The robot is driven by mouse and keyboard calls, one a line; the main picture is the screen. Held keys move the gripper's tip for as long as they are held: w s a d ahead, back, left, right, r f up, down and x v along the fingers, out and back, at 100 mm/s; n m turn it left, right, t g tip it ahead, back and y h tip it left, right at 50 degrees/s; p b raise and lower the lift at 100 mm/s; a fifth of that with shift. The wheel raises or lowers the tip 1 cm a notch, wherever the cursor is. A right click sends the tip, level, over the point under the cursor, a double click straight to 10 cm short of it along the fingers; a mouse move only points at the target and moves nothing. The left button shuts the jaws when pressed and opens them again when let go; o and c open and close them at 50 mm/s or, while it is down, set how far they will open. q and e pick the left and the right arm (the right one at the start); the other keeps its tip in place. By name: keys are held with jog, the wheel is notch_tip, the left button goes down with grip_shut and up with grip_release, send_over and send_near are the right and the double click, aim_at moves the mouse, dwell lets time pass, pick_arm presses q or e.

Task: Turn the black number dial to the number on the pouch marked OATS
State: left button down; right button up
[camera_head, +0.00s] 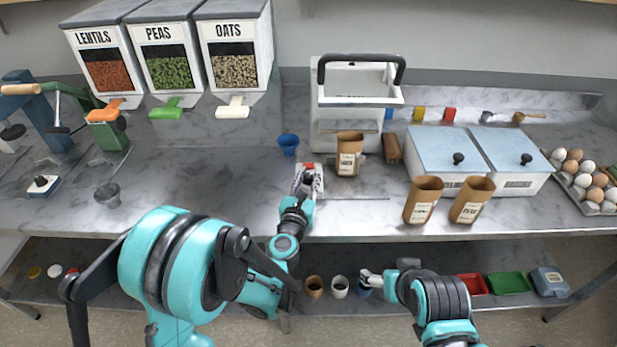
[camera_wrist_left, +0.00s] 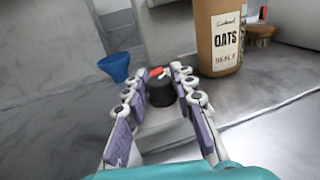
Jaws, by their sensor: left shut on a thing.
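The dial's numbers cannot be read. The brown pouch marked OATS (camera_wrist_left: 222,40) stands upright to the right of the dial, also seen in the head view (camera_head: 347,158). A SEAL line shows on its label, but its number is not clear. My right gripper (camera_head: 371,280) is low, below the counter's front edge.
The white sealing machine (camera_head: 345,98) stands behind the dial. A blue funnel-shaped cup (camera_head: 289,143) is close on its left. Two more brown pouches (camera_head: 423,201) (camera_head: 471,201) stand to the right, before blue-lidded bins (camera_head: 447,148).

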aim_at(309, 175)
pick_arm(q)
jog(key=n+y, duration=0.1)
jog(key=y, duration=0.1)
jog(key=n+y, duration=0.2)
jog(key=y, duration=0.1)
jog(key=shift+d+n+y, duration=0.2)
jog(key=shift+n+y, duration=0.1)
jog(key=shift+a+n+g+y, duration=0.1)
jog(key=shift+n+g+y, duration=0.15)
jog(key=shift+n+y, duration=0.85)
jog(key=shift+a+n+g+y, duration=0.1)
jog(key=shift+n+g+y, duration=0.35)
jog(key=shift+y, duration=1.05)
jog(key=shift+n, duration=0.25)
jog(key=c, duration=1.2)
grip_release()
jog(key=shift+w, duration=0.1)
notch_tip(309, 175, up, 10)
